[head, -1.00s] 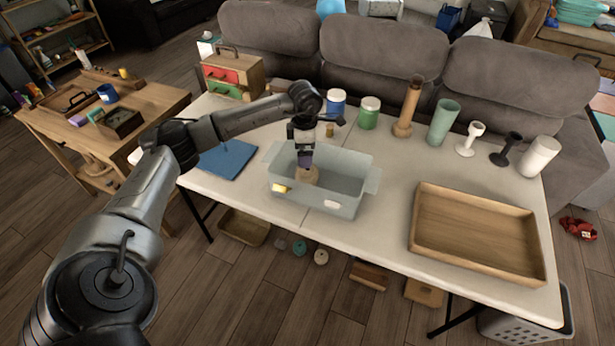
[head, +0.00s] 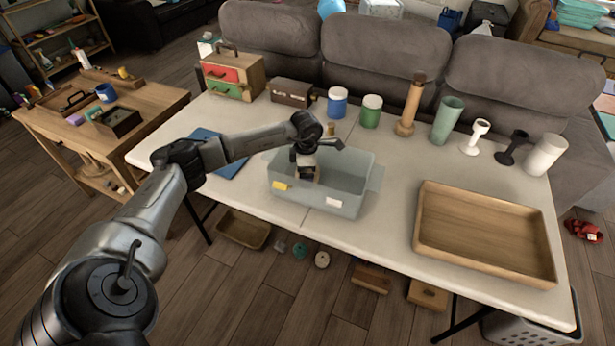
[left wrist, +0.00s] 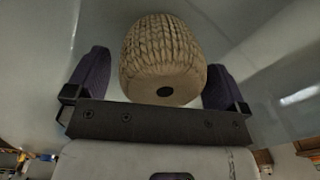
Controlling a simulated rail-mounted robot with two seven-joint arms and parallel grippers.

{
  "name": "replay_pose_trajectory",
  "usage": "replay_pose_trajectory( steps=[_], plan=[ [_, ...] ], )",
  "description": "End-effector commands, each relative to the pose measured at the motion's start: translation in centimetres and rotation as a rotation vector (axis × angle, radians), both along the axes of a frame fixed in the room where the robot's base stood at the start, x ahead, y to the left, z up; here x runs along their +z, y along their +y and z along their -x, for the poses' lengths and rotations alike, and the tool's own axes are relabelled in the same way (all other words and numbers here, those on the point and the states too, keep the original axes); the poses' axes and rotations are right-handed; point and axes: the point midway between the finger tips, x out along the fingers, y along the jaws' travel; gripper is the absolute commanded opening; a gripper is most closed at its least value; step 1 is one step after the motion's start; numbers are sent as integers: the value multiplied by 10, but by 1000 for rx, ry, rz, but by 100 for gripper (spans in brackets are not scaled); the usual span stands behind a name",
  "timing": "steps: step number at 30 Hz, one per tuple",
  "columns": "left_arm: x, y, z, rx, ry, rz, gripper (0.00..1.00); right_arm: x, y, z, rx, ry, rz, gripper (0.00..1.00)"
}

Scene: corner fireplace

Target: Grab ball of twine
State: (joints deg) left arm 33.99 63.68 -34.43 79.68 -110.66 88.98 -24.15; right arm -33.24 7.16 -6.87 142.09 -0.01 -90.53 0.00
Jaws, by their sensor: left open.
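The ball of twine (left wrist: 162,58) is tan and braided, with a dark hole in its near end. In the left wrist view it sits between the two purple-padded fingers of my left gripper (left wrist: 155,85), with a visible gap on the left side and little or none on the right. In the head view, my left gripper (head: 306,172) reaches down into a translucent grey bin (head: 345,200) on the table. It is open around the twine. The twine is mostly hidden by the gripper in the head view. My right gripper is not in view.
The bin stands on a white table (head: 385,225). A wooden tray (head: 480,262) lies to the right. A blue folder (head: 228,165) lies left, partly behind my arm.

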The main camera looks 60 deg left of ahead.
Motion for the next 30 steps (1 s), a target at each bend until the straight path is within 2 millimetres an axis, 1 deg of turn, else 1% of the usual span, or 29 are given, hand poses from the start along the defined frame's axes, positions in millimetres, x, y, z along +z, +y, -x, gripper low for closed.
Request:
replay_pose_trajectory(
  steps=[1, 3, 6, 11, 26, 27, 30],
  plan=[
    [-10, 0, 1, 1, 1, 0, 100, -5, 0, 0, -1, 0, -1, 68],
    [-17, 0, 0, 1, 0, -1, 100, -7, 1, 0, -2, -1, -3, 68],
    [-20, 0, 0, 0, -2, -1, 100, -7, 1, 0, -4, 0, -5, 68],
    [-19, 0, 0, 0, -1, -2, 100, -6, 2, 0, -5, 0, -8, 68],
    [-19, 0, 0, 0, 0, -1, 53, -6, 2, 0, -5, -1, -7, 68],
    [-19, 0, 0, 0, 0, -1, 51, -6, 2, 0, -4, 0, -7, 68],
    [-19, 0, 0, 0, 0, -1, 51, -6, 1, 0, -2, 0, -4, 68]
  ],
)
